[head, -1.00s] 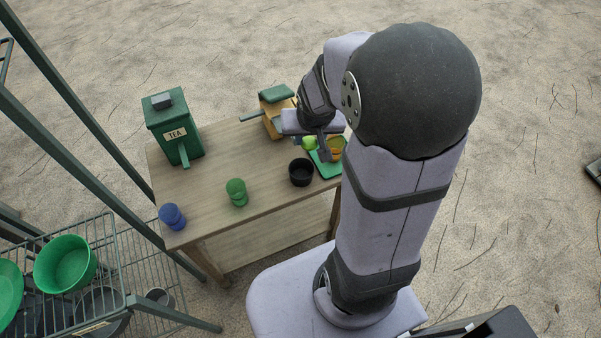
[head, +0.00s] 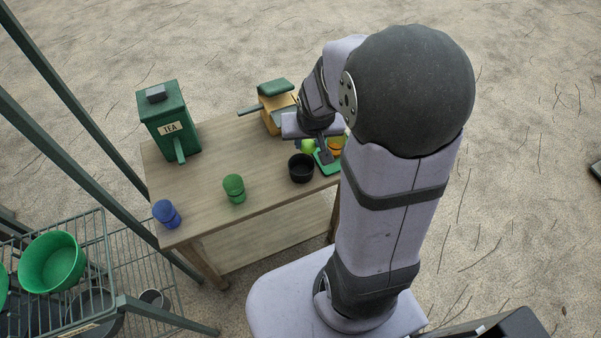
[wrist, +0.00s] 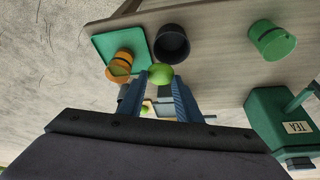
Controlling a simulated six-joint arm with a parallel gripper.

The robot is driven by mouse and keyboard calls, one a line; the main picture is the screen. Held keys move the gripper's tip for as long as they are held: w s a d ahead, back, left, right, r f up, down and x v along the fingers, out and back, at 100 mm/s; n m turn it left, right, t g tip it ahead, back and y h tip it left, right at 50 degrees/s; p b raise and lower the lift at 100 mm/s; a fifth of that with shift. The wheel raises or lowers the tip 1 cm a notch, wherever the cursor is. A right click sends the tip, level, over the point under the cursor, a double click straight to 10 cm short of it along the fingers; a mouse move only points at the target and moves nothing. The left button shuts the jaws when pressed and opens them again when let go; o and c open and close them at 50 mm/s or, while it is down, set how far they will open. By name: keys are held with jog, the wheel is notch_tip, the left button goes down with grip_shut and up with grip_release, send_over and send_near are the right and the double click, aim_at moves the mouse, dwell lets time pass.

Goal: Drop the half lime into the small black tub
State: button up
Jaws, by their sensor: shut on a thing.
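The half lime (wrist: 160,74) is bright green and sits between the fingertips of my gripper (wrist: 159,82) in the wrist view. My gripper is shut on it. In the head view the lime (head: 308,146) shows beside my gripper, just behind the tub. The small black tub (head: 301,174) stands upright on the table near its front right edge. In the wrist view the tub (wrist: 172,54) is just beyond the lime, slightly to its right. The tub's inside is dark and I see nothing in it. How high the lime is above the table is hard to tell.
A green board (wrist: 106,47) with an orange cup (wrist: 122,62) lies beside the tub. A green cup (head: 234,190), a blue cup (head: 166,214) and a green TEA box (head: 168,120) stand on the left. An orange and green box (head: 275,108) is at the back. The table middle is clear.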

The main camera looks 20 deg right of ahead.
jog(key=shift+f+b, duration=0.45)
jog(key=shift+f, duration=0.35)
jog(key=o, duration=1.1)
jog(key=shift+r, duration=0.1)
jog(key=d+p+v, duration=0.1)
jog(key=v, duration=0.6)
jog(key=shift+a, duration=0.55)
jog(key=shift+r, duration=0.1)
